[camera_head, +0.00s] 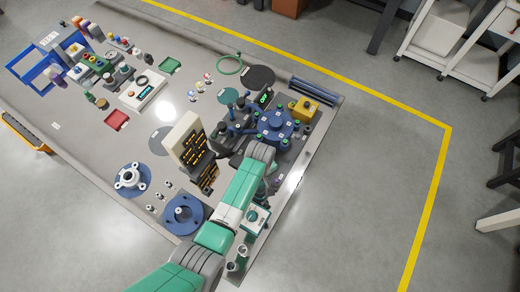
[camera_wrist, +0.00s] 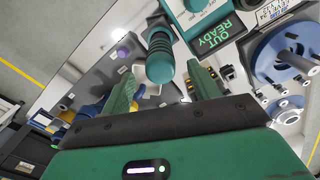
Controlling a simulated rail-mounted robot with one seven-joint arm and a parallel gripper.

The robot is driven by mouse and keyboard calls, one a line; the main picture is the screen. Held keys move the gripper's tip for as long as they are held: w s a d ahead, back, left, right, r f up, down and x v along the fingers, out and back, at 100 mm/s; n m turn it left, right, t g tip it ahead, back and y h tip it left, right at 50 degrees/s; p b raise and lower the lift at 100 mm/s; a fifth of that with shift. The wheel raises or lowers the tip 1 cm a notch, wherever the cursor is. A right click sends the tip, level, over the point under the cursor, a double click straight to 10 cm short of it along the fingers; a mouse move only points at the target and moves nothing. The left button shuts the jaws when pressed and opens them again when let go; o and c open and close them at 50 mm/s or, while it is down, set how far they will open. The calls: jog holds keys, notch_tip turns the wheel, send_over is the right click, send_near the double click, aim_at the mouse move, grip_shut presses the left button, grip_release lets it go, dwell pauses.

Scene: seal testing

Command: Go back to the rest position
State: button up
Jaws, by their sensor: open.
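My gripper (camera_wrist: 162,72) shows in the wrist view with its two green fingers apart. A teal ribbed knob or handle (camera_wrist: 160,58) appears between and beyond the fingertips, with a visible gap on each side; I cannot tell how far beyond it is. In the head view my green and white arm reaches over the front right part of the grey workbench (camera_head: 85,150). The wrist end bends down there, and the arm hides the fingers.
A teal instrument (camera_wrist: 195,18) reading "OUT READY" is close beyond the fingers. A blue flanged part (camera_wrist: 268,62) is at right. In the head view, a beige panel (camera_head: 182,138), blue round fixture (camera_head: 275,128) and yellow box (camera_head: 303,108) crowd the wrist.

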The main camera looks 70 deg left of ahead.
notch_tip(320, 180, up, 3)
jog(key=shift+r+p, duration=0.1)
jog(key=shift+p, duration=0.8)
jog(key=shift+f, duration=0.2)
